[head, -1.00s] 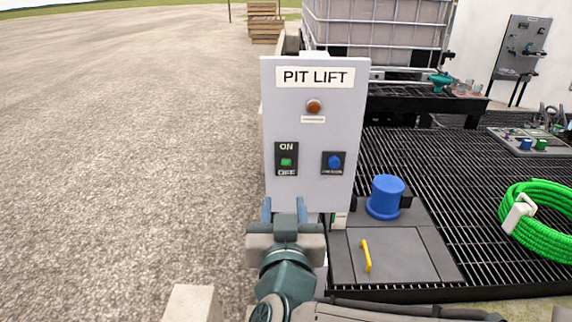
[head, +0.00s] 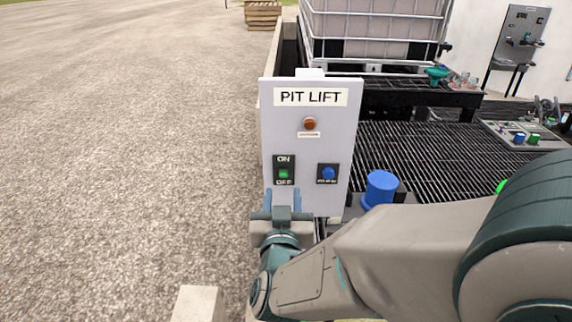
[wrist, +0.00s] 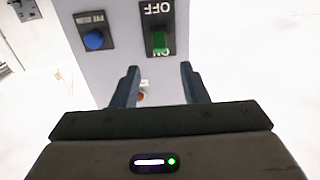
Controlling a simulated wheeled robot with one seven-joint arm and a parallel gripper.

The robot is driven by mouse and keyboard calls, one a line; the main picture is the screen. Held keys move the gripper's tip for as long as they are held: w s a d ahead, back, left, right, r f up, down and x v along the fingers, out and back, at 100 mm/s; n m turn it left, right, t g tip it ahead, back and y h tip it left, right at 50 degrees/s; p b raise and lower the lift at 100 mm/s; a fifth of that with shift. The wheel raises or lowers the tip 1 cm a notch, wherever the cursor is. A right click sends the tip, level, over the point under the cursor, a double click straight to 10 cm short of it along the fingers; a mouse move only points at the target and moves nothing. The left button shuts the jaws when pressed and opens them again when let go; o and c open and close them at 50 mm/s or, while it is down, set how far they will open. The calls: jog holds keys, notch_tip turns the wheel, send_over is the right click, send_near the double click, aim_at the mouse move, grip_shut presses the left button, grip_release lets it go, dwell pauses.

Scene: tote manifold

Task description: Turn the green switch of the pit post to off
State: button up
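The pit post is a grey panel (head: 335,128) marked PIT LIFT. Its green switch (head: 284,174) sits on a black plate at the panel's lower left, with ON above it and OFF below. In the wrist view the green switch (wrist: 159,42) appears upside down, with OFF at the top and ON partly covered by it. I cannot tell its set position. My gripper (head: 283,192) is just below the switch in the head view. Its two fingers (wrist: 160,76) are open and empty, apart from the switch, which lies beyond and between them in the wrist view.
A blue button (head: 328,174) sits right of the switch, and it shows in the wrist view (wrist: 94,40). A red-orange lamp (head: 309,124) is above. A blue cylinder (head: 381,188) stands behind at right on the grating (head: 450,150). Open gravel (head: 130,150) lies left.

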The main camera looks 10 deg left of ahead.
aim_at(284, 176)
jog(key=p+x, duration=0.1)
jog(key=x, duration=0.6)
jog(key=shift+p, duration=0.35)
grip_shut()
